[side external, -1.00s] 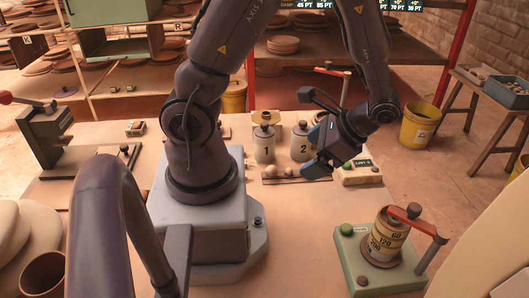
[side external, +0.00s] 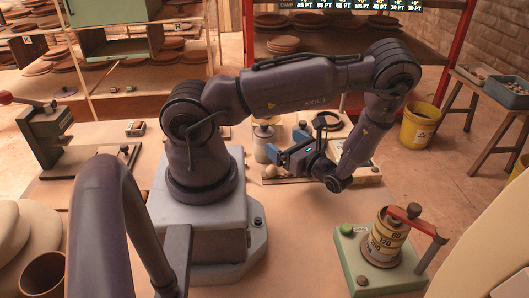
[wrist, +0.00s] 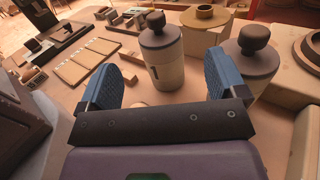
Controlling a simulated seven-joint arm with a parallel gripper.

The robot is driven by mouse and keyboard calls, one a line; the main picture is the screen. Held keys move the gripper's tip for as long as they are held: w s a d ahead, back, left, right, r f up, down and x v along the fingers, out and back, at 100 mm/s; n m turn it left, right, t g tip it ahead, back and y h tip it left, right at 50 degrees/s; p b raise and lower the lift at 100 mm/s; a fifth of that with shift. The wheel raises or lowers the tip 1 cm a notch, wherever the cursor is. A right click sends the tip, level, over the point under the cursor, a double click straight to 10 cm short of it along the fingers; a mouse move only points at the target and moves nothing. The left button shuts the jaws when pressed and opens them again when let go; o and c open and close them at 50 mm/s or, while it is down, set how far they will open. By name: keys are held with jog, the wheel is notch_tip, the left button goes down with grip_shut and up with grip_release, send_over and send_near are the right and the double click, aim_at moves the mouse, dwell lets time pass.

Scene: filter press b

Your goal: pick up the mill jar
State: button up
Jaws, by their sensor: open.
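Two pale mill jars with grey lids and dark round knobs stand upright on the bench. One jar (side external: 265,145) is left of my gripper (side external: 293,144) in the side view. In the wrist view this jar (wrist: 163,60) shows upright ahead of the gap between the blue fingers. The second jar (wrist: 252,66) stands to its right, beyond the right finger, which partly covers it. In the side view the second jar (side external: 301,131) is mostly hidden behind my gripper. My gripper is open and empty, low over the bench; no contact with a jar is visible.
A lever press (side external: 45,135) stands far left. Bare bench lies in front of the gripper.

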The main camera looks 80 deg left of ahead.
aim_at(271, 136)
jog(key=x, duration=0.8)
jog(key=shift+f, duration=0.25)
grip_shut()
